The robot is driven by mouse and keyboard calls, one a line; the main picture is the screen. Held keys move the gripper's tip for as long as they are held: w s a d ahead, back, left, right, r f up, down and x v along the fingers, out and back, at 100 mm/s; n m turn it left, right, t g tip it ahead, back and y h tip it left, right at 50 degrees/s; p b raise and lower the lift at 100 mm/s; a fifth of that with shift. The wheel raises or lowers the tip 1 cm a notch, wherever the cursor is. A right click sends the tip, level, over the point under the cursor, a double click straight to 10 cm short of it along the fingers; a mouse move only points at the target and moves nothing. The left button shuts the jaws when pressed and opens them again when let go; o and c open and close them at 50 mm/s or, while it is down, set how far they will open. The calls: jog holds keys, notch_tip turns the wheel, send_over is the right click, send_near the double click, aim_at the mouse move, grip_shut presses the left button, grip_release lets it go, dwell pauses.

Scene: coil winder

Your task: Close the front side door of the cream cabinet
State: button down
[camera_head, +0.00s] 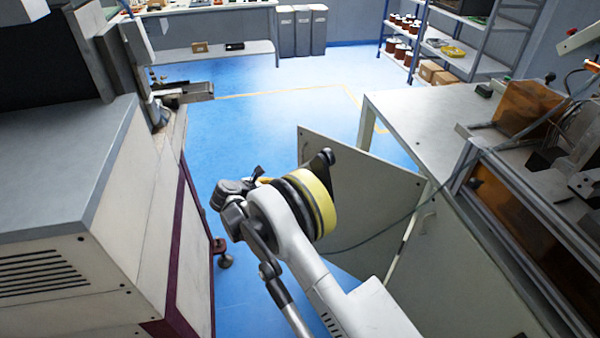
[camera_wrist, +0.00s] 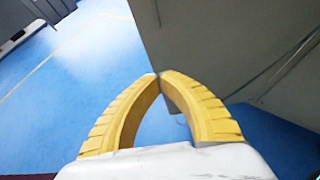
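The cream cabinet (camera_head: 450,280) runs along the right side of the head view. Its door (camera_head: 365,195) is a flat grey-cream panel that stands open, swung out into the aisle. My arm hides part of the door's left and lower area. In the wrist view the door (camera_wrist: 215,35) fills the upper right, beyond the fingers. My gripper (camera_wrist: 160,76) has its two yellow fingers together at the tips, with nothing between them. In the head view it is mostly hidden behind my wrist. Its tips appear near the door's free edge; I cannot tell whether they touch it.
A grey-topped machine with maroon trim (camera_head: 172,240) stands close on the left, with a caster (camera_head: 224,260) at its foot. A thin dark cable (camera_head: 385,232) hangs across the door. Blue floor (camera_head: 260,130) is clear beyond. Shelves with spools (camera_head: 400,40) stand at the back right.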

jog(key=r+b+x, duration=0.1)
jog(key=b+x, duration=0.4)
jog(key=x, duration=0.8)
jog(key=shift+w+d+b, duration=0.25)
jog(key=shift+w+b, duration=0.15)
jog(key=shift+w, duration=0.3)
